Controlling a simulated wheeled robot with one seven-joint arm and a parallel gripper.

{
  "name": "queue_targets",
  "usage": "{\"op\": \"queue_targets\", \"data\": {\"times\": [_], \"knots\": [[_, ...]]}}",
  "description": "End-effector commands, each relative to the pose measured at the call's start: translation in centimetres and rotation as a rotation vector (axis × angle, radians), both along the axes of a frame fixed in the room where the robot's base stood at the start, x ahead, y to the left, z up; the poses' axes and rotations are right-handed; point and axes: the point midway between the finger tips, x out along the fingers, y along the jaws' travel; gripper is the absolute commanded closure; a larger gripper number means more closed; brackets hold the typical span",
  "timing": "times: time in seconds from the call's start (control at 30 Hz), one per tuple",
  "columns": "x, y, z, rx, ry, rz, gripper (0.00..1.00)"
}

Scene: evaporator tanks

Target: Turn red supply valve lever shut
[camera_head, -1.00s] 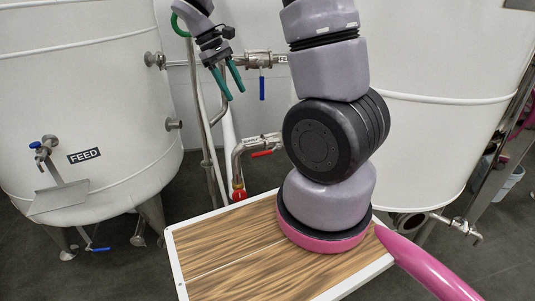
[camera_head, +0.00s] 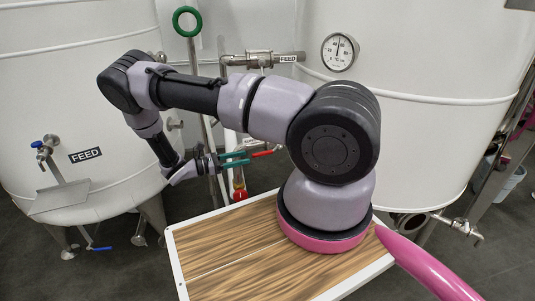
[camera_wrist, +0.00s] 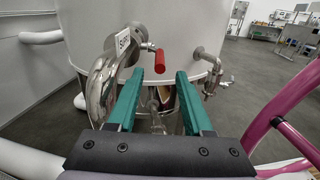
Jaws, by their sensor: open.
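The red supply valve lever (camera_head: 262,153) sits on a steel pipe low between the two tanks. In the head view it points to the right, roughly along the pipe. My gripper (camera_head: 248,157) is open, its green fingers pointing right at the lever, partly hiding the valve and its label. In the wrist view the red lever (camera_wrist: 160,61) shows just beyond and between the open fingertips of my gripper (camera_wrist: 158,78), and a partly cut-off label (camera_wrist: 125,38) is on the pipe beside it. I cannot tell whether a finger touches the lever.
White tanks stand left (camera_head: 85,105) and right (camera_head: 420,120). A FEED pipe (camera_head: 258,60) runs above my gripper. A green ring handle (camera_head: 187,20) tops an upright rod behind my arm. A red fitting (camera_head: 239,195) is below the valve. A dial gauge (camera_head: 340,51) is on the right tank.

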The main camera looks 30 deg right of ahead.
Motion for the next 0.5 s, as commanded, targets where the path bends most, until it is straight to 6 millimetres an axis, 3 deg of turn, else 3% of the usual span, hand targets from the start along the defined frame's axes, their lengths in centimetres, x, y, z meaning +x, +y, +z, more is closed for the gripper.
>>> {"op": "queue_targets", "data": {"times": [0.17,0.5], "knots": [[-0.2,-1.5,-0.3,-0.012,0.011,0.008,0.49],[-0.9,-7.7,-0.3,-0.01,0.009,0.005,0.49]]}}
